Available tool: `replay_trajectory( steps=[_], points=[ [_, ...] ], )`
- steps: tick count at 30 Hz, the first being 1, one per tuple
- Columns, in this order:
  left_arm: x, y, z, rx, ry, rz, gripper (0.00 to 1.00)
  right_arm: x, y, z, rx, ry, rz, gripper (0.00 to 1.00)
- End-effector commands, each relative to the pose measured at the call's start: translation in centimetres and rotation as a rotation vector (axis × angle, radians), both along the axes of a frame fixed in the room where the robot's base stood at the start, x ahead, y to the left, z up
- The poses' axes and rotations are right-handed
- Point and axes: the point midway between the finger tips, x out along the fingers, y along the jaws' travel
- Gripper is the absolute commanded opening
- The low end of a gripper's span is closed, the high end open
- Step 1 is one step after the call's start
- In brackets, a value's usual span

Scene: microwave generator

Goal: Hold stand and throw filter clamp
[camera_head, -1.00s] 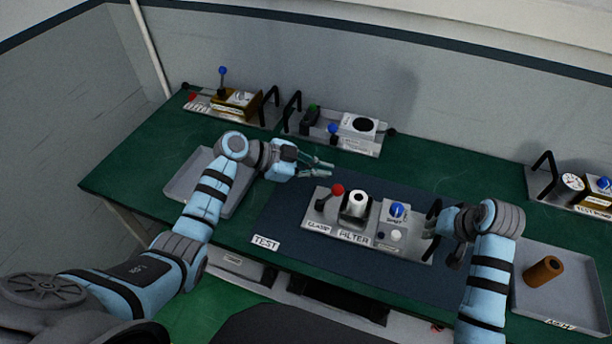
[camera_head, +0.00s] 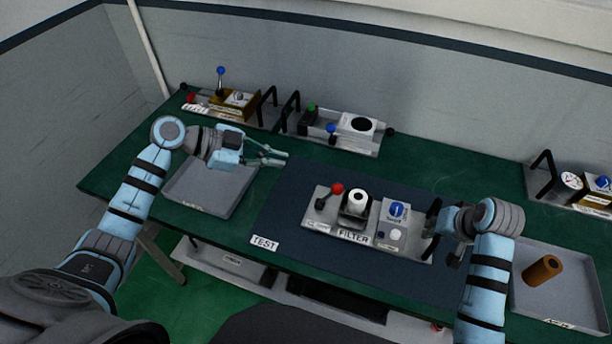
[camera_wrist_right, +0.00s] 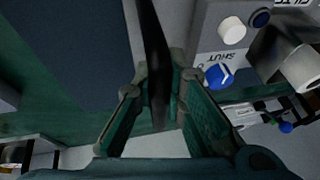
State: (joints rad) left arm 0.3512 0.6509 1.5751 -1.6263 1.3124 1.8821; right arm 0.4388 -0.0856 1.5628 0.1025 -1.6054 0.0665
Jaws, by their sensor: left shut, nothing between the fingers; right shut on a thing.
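The filter stand (camera_head: 312,221) sits on the dark mat in the middle of the table. Its clamp lever with a red knob (camera_head: 337,188) is at the left end, beside the white filter cylinder (camera_head: 357,197), which stands upright in a dark holder. A blue knob (camera_head: 397,209) is further right. My right gripper (camera_head: 434,226) is shut on the stand's black handle (camera_wrist_right: 152,40) at the right end; the wrist view shows the handle between the fingers (camera_wrist_right: 158,90). My left gripper (camera_head: 277,158) is shut and empty, above the table, left of and behind the red knob, apart from the stand.
A grey tray (camera_head: 225,200) lies under my left arm. Another tray (camera_head: 585,295) at right holds a brown cylinder (camera_head: 543,270). Several other device stands, including one (camera_head: 360,145) behind the mat, line the back. The mat left of the stand (camera_head: 285,205) is bare.

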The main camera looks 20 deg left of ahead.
Motion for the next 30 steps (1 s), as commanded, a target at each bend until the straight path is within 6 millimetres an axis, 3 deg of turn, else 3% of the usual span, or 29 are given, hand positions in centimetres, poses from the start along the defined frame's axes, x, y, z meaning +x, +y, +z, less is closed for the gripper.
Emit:
replay_trajectory(
  steps=[1, 2, 6, 16, 24, 30],
  points=[
    [0.0, 0.0, 0.0, 0.000, 0.000, 0.000, 0.00, 0.1, 0.0, 0.1, 0.000, -0.003, -0.001, 0.00],
    [0.0, 0.0, 0.0, 0.000, 0.000, 0.000, 0.00, 0.1, 0.0, 0.1, 0.000, -0.003, -0.001, 0.15],
    [0.0, 0.0, 0.0, 0.000, 0.000, 0.000, 0.00, 0.1, 0.0, 0.1, 0.000, -0.002, -0.001, 0.35],
    [0.0, 0.0, 0.0, 0.000, 0.000, 0.000, 0.00, -0.1, -0.1, 0.5, 0.000, -0.003, -0.001, 0.35],
    [0.0, 0.0, 0.0, 0.000, 0.000, 0.000, 0.00, -2.1, -1.1, 5.4, -0.001, -0.006, -0.002, 0.35],
    [0.0, 0.0, 0.0, 0.000, 0.000, 0.000, 0.00, -2.8, -1.4, 6.9, 0.000, -0.002, 0.000, 0.35]
  ],
)
